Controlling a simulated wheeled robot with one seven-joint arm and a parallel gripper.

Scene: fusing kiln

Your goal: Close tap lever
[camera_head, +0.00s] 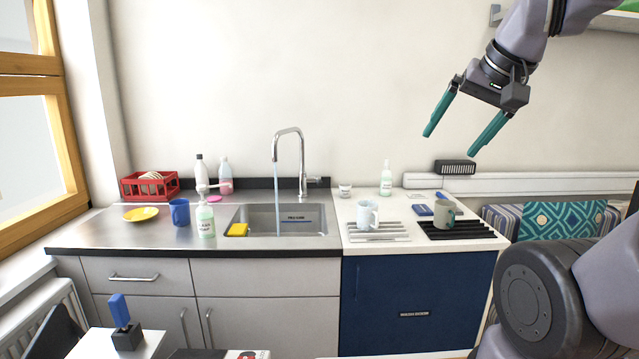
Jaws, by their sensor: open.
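The chrome tap (301,160) stands behind the sink (285,213), with a curved spout. Its short lever (314,179) sticks out to the right near the base. A thin bluish stream of water (277,190) runs from the spout into the sink. My gripper (450,136) is at the upper right, high above the white counter and well to the right of the tap. Its two teal fingers point down and left, spread wide apart, with nothing between them. It touches nothing.
A light blue mug (367,214) and a grey mug (444,213) stand on racks right of the sink. A soap bottle (386,179) and small jar (344,190) stand behind. A blue mug (180,212), pump bottle (205,220) and red crate (135,188) are left.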

